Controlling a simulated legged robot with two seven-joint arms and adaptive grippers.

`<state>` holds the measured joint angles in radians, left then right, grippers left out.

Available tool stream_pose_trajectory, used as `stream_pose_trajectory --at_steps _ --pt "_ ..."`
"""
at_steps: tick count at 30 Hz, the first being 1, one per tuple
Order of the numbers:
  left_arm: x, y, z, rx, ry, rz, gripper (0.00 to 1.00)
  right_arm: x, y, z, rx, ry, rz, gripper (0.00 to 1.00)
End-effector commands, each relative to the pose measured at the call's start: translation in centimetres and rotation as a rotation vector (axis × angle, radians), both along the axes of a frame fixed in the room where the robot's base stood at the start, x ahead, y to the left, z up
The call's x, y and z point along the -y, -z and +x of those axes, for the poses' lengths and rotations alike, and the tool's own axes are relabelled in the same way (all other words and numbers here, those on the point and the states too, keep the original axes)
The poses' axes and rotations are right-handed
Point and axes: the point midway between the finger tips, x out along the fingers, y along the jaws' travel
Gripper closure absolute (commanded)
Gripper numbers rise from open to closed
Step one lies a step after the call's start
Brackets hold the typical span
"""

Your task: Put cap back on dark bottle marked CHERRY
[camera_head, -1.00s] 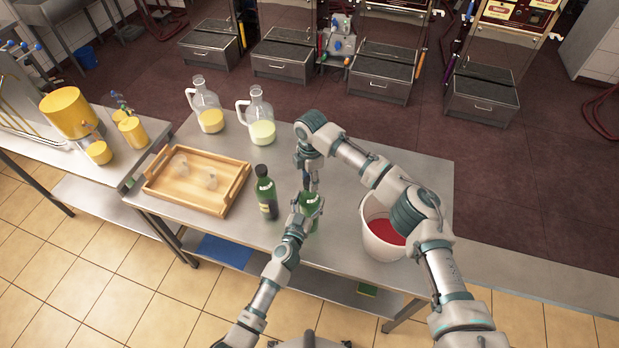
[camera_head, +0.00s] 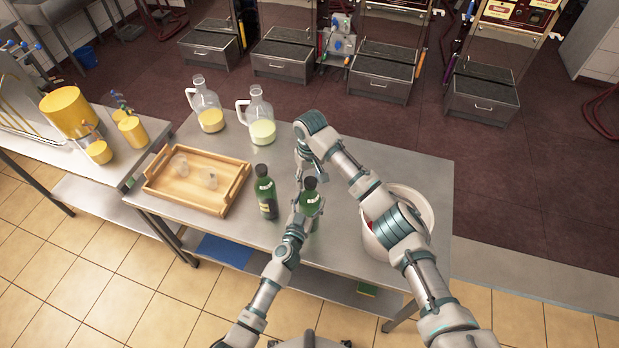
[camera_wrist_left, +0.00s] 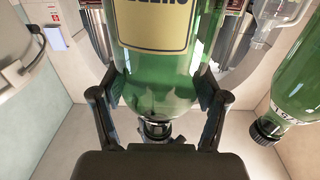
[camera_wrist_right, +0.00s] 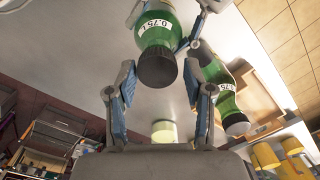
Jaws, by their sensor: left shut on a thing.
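A green bottle (camera_head: 312,197) stands upright at the table's front, with a black cap (camera_head: 310,182) on its neck. My left gripper (camera_head: 303,209) is shut around its body; the left wrist view shows the bottle (camera_wrist_left: 155,80) between the two fingers (camera_wrist_left: 157,112). My right gripper (camera_wrist_right: 162,95) is open and empty, just beyond the held bottle, with the capped top in front of its spread fingers (camera_wrist_right: 157,68). A second dark green bottle (camera_head: 266,197) stands to the left, also black-capped (camera_wrist_right: 236,123). I cannot read CHERRY on either label.
A wooden tray (camera_head: 240,178) with clear small items lies to the left. Two glass jugs (camera_head: 206,112) (camera_head: 261,122) stand at the back. A white bucket (camera_head: 425,203) stands right, partly behind my right arm. The table (camera_head: 345,195) is bare between bottles and bucket.

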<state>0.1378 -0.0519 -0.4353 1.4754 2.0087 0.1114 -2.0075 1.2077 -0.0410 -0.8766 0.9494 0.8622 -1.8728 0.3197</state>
Motion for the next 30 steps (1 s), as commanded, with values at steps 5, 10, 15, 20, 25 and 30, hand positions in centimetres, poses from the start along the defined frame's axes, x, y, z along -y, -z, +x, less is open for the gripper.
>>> stream_pose_trajectory --at_steps 5,10,15,20,25,30 --pt "0.0 0.1 0.0 -0.003 -0.001 -0.003 1.0 0.0 0.0 -0.1 -0.001 -0.003 0.0 0.29" --pt "-0.1 0.1 0.0 -0.003 -0.003 -0.003 1.0 0.0 -0.1 -0.1 -0.001 -0.003 -0.002 0.29" --pt "-0.2 0.1 0.0 -0.004 -0.005 -0.003 1.0 0.0 -1.4 0.0 0.0 -0.004 -0.001 0.29" --pt "-0.2 0.1 0.1 -0.004 -0.005 -0.002 1.0 0.0 -4.6 0.2 0.001 -0.004 0.0 0.29" --pt "-0.2 0.1 0.1 -0.004 -0.006 -0.002 1.0 0.0 -8.2 0.3 0.001 -0.004 0.0 0.29" --pt "-0.3 0.1 0.1 -0.004 -0.006 -0.002 1.0 0.1 -10.8 0.5 0.001 -0.003 -0.004 0.29"
